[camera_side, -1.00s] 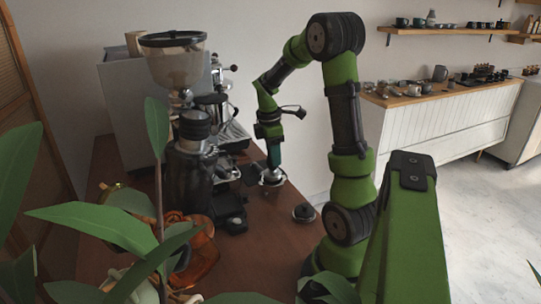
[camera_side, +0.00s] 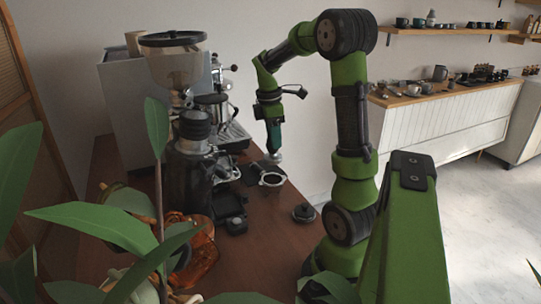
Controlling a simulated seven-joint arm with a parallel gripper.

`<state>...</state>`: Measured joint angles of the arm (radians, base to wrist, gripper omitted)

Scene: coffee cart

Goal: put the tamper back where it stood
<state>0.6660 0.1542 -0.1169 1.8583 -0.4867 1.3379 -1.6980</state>
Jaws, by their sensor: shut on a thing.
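My gripper (camera_side: 272,146) points down and is shut on the tamper (camera_side: 274,157). Only the tamper's pale metal lower end shows below the fingers; its handle is hidden by the gripper. The tamper hangs in the air, roughly upright, just behind and above the portafilter (camera_side: 271,180) in this view. The portafilter lies on the brown counter with its round basket rim facing up, and its dark handle side points toward the back left.
A small dark round piece (camera_side: 303,212) sits near the counter's right edge. The grinder (camera_side: 188,165) and the espresso machine (camera_side: 136,100) stand to the left. Plant leaves (camera_side: 95,225) cover the lower left foreground. Bare counter (camera_side: 265,235) lies in front of the portafilter.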

